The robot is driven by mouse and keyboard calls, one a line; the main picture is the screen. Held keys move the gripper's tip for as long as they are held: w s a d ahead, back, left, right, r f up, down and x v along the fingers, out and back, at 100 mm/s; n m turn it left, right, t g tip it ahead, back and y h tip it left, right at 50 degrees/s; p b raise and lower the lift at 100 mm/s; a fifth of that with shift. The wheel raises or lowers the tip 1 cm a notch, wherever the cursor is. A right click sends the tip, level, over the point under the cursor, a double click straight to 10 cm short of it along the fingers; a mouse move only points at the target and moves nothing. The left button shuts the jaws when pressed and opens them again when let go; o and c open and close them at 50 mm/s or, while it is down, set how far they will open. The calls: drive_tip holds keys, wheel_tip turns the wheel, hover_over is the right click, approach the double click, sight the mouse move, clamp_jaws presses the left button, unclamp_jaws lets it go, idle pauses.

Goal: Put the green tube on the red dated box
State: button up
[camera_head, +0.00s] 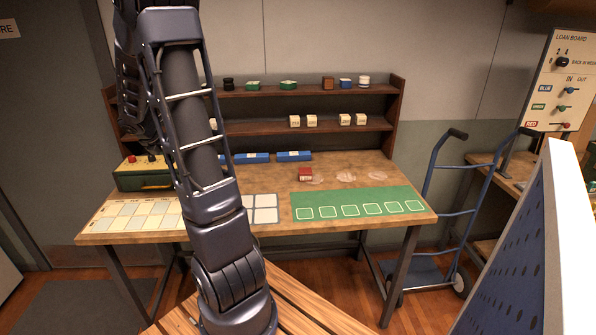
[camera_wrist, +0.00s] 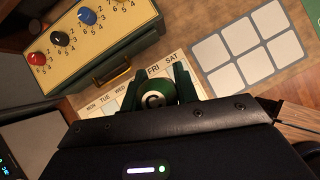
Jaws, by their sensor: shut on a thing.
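My gripper (camera_wrist: 157,88) is shut on the green tube (camera_wrist: 156,100), whose round end with a pale ring shows between the fingers in the wrist view. Gripper and tube are over the weekday calendar mat (camera_wrist: 104,103), near a green cabinet; how high above the mat I cannot tell. In the head view my arm hides both. A small red box (camera_head: 305,174) sits on the table, behind the green mat and right of the gripper's side; any date on it is too small to read.
The green cabinet (camera_wrist: 107,42) with knobs and a handle stands beside the gripper. A mat of pale squares (camera_wrist: 215,51) lies to the right. Blue boxes (camera_head: 294,156) are at the back. Shelves (camera_head: 262,124) hold several small boxes. The green mat (camera_head: 358,201) is bare.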

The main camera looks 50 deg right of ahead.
drive_tip(key=s+d+r+m+g, duration=0.1)
drive_tip(key=s+d+m+g, duration=0.15)
drive_tip(key=d, duration=1.25)
wheel_tip(320, 180, up, 2)
drive_tip(key=m+g, duration=0.4)
drive_tip(key=m, duration=0.5)
hover_over(307, 170)
wheel_tip(307, 170, down, 19)
drive_tip(key=shift+d, duration=0.1)
drive_tip(key=shift+f, duration=0.15)
drive_tip(key=o, duration=0.6)
drive_tip(key=shift+o, duration=0.8)
